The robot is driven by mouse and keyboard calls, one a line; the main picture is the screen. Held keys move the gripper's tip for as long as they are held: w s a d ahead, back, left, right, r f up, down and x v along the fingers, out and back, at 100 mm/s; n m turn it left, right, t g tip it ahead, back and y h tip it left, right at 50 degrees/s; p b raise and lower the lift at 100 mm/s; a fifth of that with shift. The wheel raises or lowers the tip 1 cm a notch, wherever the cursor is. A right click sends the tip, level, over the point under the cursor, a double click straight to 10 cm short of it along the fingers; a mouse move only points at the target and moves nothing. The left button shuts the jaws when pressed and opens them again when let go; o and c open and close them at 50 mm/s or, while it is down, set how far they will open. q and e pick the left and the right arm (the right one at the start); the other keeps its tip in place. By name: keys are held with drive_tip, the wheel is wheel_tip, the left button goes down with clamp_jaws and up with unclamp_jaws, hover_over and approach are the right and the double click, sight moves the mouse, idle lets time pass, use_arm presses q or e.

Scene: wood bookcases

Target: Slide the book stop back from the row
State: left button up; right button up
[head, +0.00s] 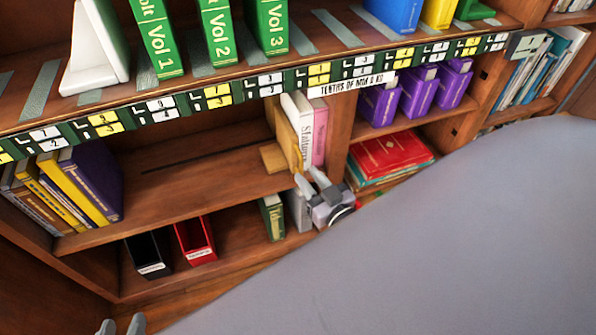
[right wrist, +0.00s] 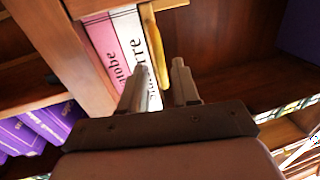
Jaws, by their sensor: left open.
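The book stop (head: 286,140) is a yellow-wood L shape on the middle shelf. Its upright stands at the left side of a white book (head: 301,115) and a pink book (head: 319,130), and its foot points left. My right gripper (head: 311,180) is open in front of this short row. In the right wrist view the stop's upright (right wrist: 156,50) shows between the two fingertips (right wrist: 160,66), beside the white book's spine (right wrist: 136,45). I see no clear contact. My left gripper (head: 121,325) shows only its fingertips at the bottom left edge, open, far from the stop.
The middle shelf (head: 190,165) is bare left of the stop, with a dark slot in the board, up to leaning books (head: 75,190). A wood divider (head: 341,120) stands right of the row. Below are black (head: 148,255) and red (head: 195,240) holders. A grey surface (head: 430,230) fills the front.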

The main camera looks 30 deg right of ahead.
sight(302, 171)
use_arm(q)
drive_tip(key=shift+w+d+f+h+b, duration=0.2)
drive_tip(key=shift+d+h+b, duration=0.1)
drive_tip(key=shift+d+b, duration=0.1)
use_arm(e)
drive_tip(key=shift+w, duration=2)
drive_tip(key=shift+c, duration=0.4)
clamp_jaws()
